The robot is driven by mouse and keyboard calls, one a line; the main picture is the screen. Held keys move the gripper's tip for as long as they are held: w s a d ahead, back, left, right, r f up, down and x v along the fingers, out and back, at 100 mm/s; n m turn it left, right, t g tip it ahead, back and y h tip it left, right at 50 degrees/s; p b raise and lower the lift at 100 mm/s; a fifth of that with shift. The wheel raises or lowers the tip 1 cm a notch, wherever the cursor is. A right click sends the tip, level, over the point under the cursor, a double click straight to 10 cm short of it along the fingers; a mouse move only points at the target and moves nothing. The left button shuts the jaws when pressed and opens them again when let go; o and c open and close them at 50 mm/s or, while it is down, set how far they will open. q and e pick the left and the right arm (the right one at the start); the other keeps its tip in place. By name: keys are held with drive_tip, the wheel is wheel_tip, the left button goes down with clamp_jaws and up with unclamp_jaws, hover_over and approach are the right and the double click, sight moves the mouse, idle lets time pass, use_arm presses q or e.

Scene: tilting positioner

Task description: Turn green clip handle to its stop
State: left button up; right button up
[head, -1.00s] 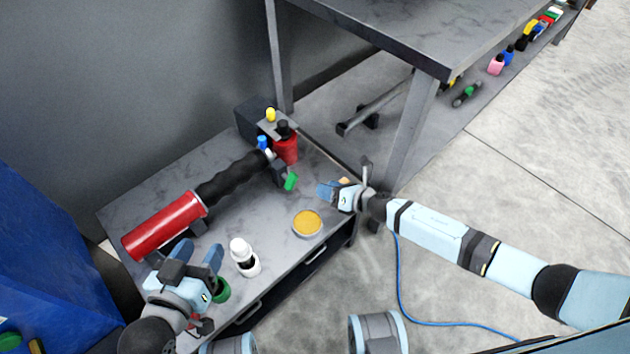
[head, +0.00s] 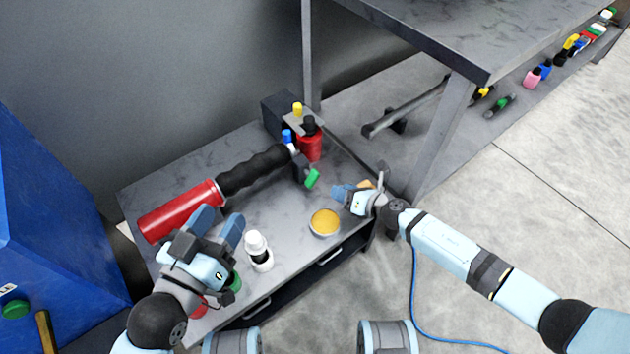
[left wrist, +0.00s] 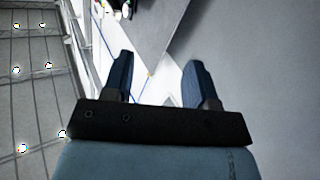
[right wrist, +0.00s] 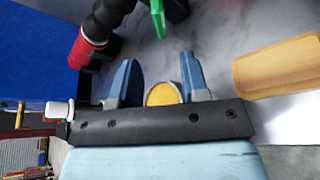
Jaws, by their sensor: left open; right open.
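The green clip handle (head: 313,178) sticks out from a dark clip at the right end of the black ribbed hose on the grey bench. It also shows at the top of the right wrist view (right wrist: 158,18). My right gripper (head: 338,193) is open and empty, just right of and nearer than the green handle, apart from it. In the right wrist view (right wrist: 153,78) its blue fingers are spread with the handle beyond them. My left gripper (head: 218,222) is open and empty above the bench's left front part, near the red cylinder; its fingers show spread in the left wrist view (left wrist: 156,80).
The red cylinder (head: 180,211) and black hose (head: 255,170) lie along the bench's back. A round yellow-filled tin (head: 325,222), a white bottle (head: 259,250) and a red bottle (head: 310,143) stand on it. A wooden block (right wrist: 280,68) lies near my right gripper. A taller table (head: 470,40) stands at right.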

sight(316, 181)
drive_tip(key=b+x, duration=0.2)
drive_tip(key=x, duration=0.4)
drive_tip(key=shift+f, duration=0.2)
drive_tip(key=b+x, duration=0.1)
drive_tip(key=x, duration=0.3)
use_arm(q)
drive_tip(key=shift+s+d+r+t+h+b, duration=0.1)
drive_tip(key=shift+d+r+t+h+b, duration=0.3)
drive_tip(key=shift+d+r+h, duration=0.35)
use_arm(e)
drive_tip(key=shift+w+a, duration=0.5)
drive_tip(key=shift+c, duration=0.4)
